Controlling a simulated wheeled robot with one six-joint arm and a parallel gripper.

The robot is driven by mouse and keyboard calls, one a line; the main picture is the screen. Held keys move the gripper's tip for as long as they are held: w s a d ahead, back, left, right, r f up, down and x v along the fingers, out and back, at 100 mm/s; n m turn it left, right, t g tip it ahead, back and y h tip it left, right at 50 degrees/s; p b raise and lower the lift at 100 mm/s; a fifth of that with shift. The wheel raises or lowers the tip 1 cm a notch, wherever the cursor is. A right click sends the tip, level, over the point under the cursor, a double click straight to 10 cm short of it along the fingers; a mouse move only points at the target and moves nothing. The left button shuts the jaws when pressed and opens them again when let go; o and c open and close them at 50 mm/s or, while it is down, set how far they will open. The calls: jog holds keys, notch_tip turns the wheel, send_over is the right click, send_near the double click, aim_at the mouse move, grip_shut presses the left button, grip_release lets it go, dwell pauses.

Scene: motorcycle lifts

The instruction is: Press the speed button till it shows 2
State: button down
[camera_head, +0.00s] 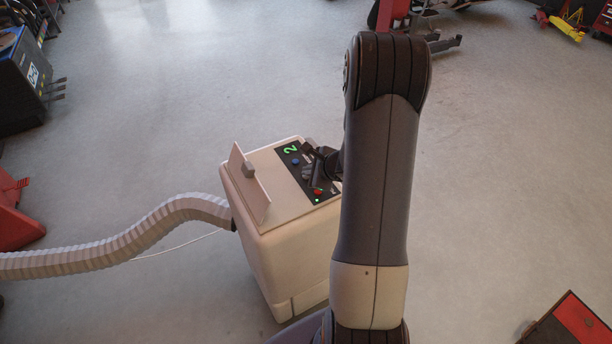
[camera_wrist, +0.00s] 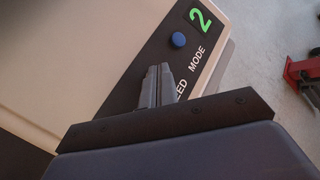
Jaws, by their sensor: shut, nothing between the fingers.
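A cream box-shaped machine (camera_head: 285,245) stands on the floor with a black control panel (camera_head: 294,158) on its top. A green digit 2 (camera_head: 291,149) is lit on the panel; the digit also shows in the wrist view (camera_wrist: 201,19). A blue button (camera_head: 295,162) sits near the digit, beside the word MODE in the wrist view (camera_wrist: 179,40). A red button (camera_head: 317,192) is at the near end. My gripper (camera_wrist: 158,70) is shut and empty, its tips over the panel beside the partly covered lettering ending in "ED". The button under the tips is hidden, and contact cannot be told.
A raised flap (camera_head: 249,184) stands on the machine's left top edge. A ribbed grey hose (camera_head: 120,245) runs left from its side. A red and black box (camera_head: 575,325) lies at lower right. Open floor surrounds the machine.

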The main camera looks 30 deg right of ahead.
dwell(0.4)
jog(key=shift+r+p, duration=0.4)
jog(key=shift+r, duration=0.3)
notch_tip(320, 180, up, 5)
jog(key=p, duration=0.3)
jog(key=shift+f, duration=0.15)
dwell(0.6)
jog(key=shift+f+b, duration=0.3)
jog(key=shift+f, duration=0.3)
jog(key=p, duration=0.3)
jog(key=shift+r, duration=0.3)
jog(key=shift+p, duration=0.45)
